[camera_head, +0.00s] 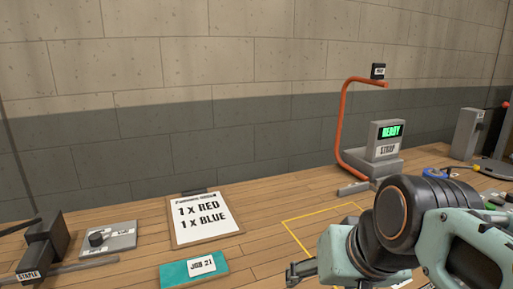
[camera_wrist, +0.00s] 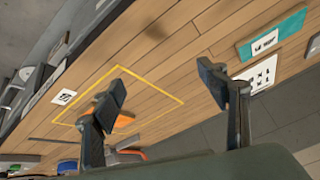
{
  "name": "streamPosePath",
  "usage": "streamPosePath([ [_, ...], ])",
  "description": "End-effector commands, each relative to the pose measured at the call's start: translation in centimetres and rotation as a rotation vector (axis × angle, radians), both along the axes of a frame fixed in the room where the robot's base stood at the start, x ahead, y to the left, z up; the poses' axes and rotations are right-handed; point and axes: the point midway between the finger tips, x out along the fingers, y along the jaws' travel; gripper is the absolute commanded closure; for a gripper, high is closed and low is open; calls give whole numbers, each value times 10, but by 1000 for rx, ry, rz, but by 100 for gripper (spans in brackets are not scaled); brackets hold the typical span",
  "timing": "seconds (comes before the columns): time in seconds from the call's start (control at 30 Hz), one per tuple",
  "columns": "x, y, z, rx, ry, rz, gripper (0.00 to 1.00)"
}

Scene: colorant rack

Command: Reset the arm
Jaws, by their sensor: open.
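My gripper (camera_head: 295,273) is low in the head view, at the end of my arm, above the wooden bench near the yellow outlined square (camera_head: 290,228). In the wrist view its two fingers (camera_wrist: 163,88) stand wide apart with nothing between them but bench top. My arm is bent and fills the lower right of the head view. It hides part of the bench and part of the yellow outline. The outline also shows beneath the fingers in the wrist view (camera_wrist: 150,78).
A clipboard (camera_head: 203,217) reads "1 x RED, 1 x BLUE". A strap machine (camera_head: 385,150) with an orange frame (camera_head: 343,120) stands at the back.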

Motion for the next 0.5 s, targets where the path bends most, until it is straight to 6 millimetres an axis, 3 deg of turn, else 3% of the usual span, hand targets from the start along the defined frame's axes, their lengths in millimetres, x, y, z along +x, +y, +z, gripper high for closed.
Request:
streamPosePath([
  [0.03, -18, -12, -20, -67, 19, -2, 33],
  [0.1, -39, -27, -39, -152, 51, -4, 33],
  [0.13, -34, -24, -16, -139, 44, 0, 33],
  [0.5, -33, -22, 64, -130, 46, 2, 33],
])
